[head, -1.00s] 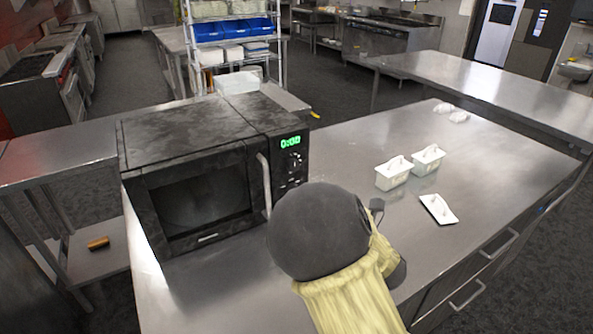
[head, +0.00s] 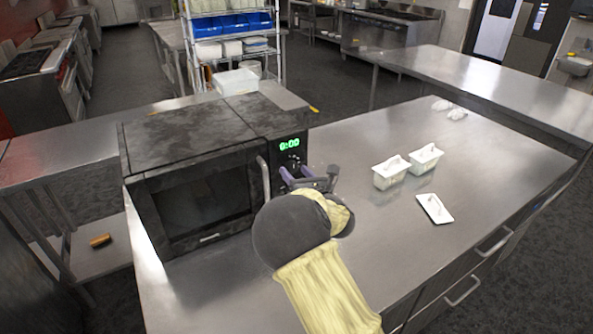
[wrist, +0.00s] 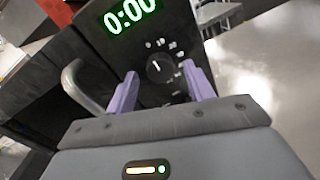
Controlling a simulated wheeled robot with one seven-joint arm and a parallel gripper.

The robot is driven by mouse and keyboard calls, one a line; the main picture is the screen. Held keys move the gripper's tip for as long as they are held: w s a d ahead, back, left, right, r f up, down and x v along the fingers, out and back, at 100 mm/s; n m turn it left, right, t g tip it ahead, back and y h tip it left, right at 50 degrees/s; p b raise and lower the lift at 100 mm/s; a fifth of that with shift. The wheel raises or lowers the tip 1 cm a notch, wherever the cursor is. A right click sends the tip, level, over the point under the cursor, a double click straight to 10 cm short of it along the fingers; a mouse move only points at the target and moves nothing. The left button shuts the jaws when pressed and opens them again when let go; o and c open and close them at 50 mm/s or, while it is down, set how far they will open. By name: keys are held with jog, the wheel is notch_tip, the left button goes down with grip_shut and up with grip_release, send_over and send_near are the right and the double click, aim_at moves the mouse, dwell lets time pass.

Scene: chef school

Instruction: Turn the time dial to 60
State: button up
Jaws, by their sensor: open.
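A black microwave (head: 190,135) stands on the steel counter with its door closed. Its green display (head: 289,144) reads 0:00, also clear in the wrist view (wrist: 130,14). Below the display, the round black time dial (wrist: 158,68) shows in the wrist view with a light pointer mark and small white numbers around it. My gripper (head: 292,177) is at the control panel, its purple fingers (wrist: 160,88) open on either side of the dial in the picture. I cannot tell whether the fingertips touch the dial or panel. In the head view my gripper hides the lower panel.
The microwave's vertical door handle (head: 264,178) is just left of my gripper, also in the wrist view (wrist: 82,88). Two white containers (head: 391,172) and a white tray (head: 435,208) sit to the right on the counter (head: 390,235). The counter between them is clear.

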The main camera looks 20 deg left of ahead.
jog(key=shift+w+a, duration=0.15)
jog(key=shift+w, duration=0.05)
jog(key=c, duration=1)
